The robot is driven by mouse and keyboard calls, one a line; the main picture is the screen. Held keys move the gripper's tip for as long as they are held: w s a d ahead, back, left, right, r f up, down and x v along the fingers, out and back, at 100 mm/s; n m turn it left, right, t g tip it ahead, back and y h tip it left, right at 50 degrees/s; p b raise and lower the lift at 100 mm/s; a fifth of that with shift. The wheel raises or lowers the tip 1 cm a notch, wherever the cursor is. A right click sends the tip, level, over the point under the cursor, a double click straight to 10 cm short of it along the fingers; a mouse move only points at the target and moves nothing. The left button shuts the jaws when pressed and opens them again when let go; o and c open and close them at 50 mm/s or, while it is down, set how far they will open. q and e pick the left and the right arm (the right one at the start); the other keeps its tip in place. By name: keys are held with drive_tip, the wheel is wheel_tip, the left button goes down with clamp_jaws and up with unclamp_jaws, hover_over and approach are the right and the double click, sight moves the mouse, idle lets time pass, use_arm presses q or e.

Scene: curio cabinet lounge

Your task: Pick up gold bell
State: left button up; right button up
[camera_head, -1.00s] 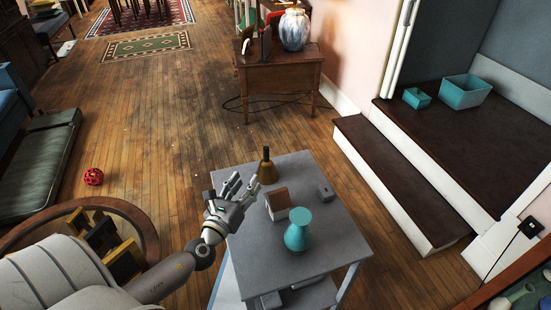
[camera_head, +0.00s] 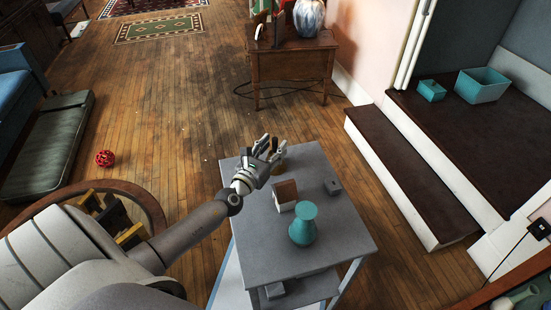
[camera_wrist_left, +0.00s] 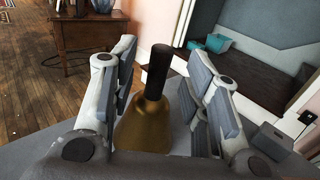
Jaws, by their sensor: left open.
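The gold bell (camera_wrist_left: 146,127) has a gold body and a dark upright handle. In the left wrist view it stands upright on the grey table (camera_head: 325,243), between the spread fingers of my left gripper (camera_wrist_left: 160,85). In the head view my left gripper (camera_head: 271,150) reaches over the far left part of the table and hides most of the bell; a bit of gold (camera_head: 280,166) shows beside the fingers. The left gripper is open, with visible gaps on both sides of the handle. My right gripper is not in view.
A teal vase (camera_head: 303,226), a small brown and white block (camera_head: 285,195) and a small grey box (camera_head: 333,187) stand on the same table. A wooden side table (camera_head: 291,67) is beyond. Dark steps (camera_head: 410,180) rise at right. A red ball (camera_head: 105,158) lies on the floor.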

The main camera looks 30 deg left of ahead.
use_arm(q)
drive_tip(key=shift+w+f, duration=0.15)
drive_tip(key=shift+w, duration=0.85)
clamp_jaws()
